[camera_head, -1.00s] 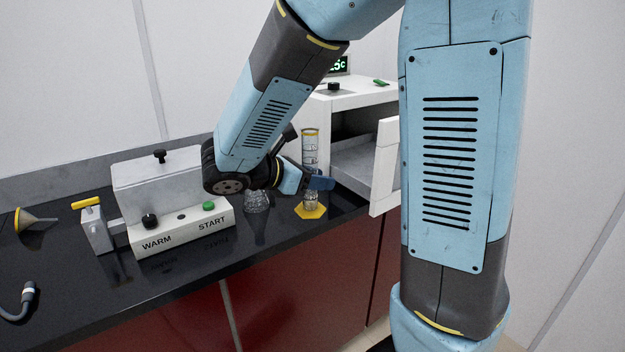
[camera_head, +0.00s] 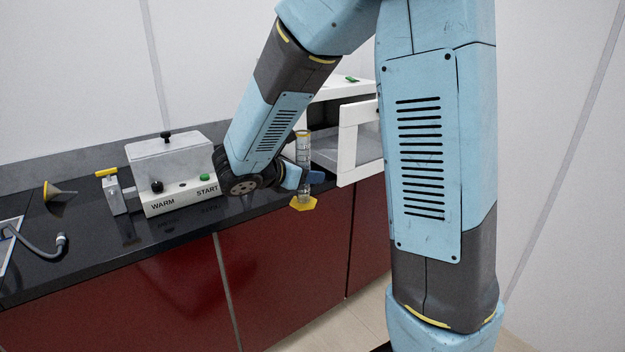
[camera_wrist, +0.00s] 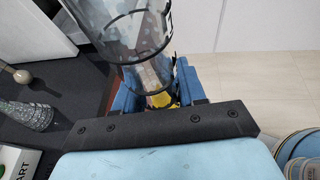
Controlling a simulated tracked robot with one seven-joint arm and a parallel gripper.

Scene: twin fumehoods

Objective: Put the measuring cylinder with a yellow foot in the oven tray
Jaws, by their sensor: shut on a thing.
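The measuring cylinder (camera_head: 304,152) is clear, with a yellow foot (camera_head: 303,203), and stands upright in the head view. My gripper (camera_head: 307,178) is shut on its middle; blue fingers show at its sides. In the wrist view the cylinder (camera_wrist: 130,28) rises between my blue fingers (camera_wrist: 152,88), with some yellow of the foot visible below. In the head view the foot appears at the counter's front edge; I cannot tell whether it touches. The oven (camera_head: 345,92) stands behind to the right, its white door (camera_head: 359,145) open. The oven tray is mostly hidden by the cylinder and door.
The warmer box (camera_head: 170,165) marked WARM and START stands left of my gripper. A funnel (camera_head: 57,191) and a hose (camera_head: 38,243) lie farther left on the black counter (camera_head: 120,250). A patterned glass flask (camera_wrist: 30,115) shows in the wrist view. Floor is free before the red cabinets.

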